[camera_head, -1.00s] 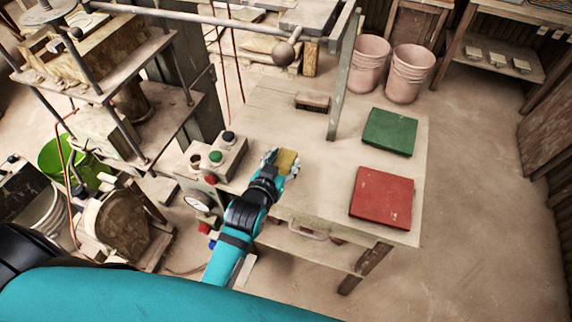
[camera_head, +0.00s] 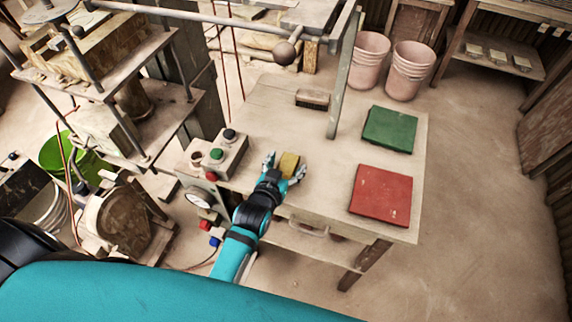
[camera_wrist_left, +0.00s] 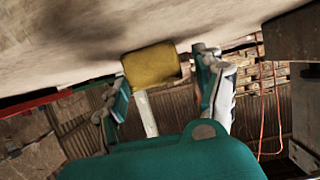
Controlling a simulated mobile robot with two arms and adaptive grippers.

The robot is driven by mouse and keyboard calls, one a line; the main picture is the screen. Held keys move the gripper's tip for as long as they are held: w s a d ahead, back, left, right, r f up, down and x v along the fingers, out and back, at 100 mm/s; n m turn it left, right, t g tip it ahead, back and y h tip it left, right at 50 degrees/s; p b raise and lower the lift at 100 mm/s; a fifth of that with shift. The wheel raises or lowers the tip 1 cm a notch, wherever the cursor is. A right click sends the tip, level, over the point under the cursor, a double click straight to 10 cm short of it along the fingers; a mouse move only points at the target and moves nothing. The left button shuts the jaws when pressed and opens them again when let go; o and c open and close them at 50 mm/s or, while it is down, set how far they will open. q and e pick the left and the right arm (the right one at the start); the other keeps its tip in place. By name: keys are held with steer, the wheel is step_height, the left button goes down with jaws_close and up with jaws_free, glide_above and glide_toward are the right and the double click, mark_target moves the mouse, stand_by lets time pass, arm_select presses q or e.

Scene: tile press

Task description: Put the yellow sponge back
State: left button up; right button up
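The yellow sponge (camera_head: 289,163) rests on the work table near its front edge, right of the control box. It also shows in the left wrist view (camera_wrist_left: 151,65), against the pale table top. My left gripper (camera_head: 286,168) is at the sponge, with its two fingers spread on either side of it. In the left wrist view the fingers (camera_wrist_left: 160,80) stand apart, with visible gaps between them and the sponge. My right gripper is not in view.
A control box (camera_head: 218,155) with buttons stands left of the gripper. A brown brush or block (camera_head: 312,99), a green tile (camera_head: 390,130) and a red tile (camera_head: 381,195) lie on the table (camera_head: 330,205). A metal press frame post (camera_head: 341,90) stands behind. The table's middle is clear.

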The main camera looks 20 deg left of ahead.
arm_select(q)
steer(key=shift+r, duration=0.25)
steer(key=b+v, duration=0.1)
steer(key=v, duration=1.1)
steer(key=shift+d+f, duration=0.1)
steer(key=shift+f, duration=0.05)
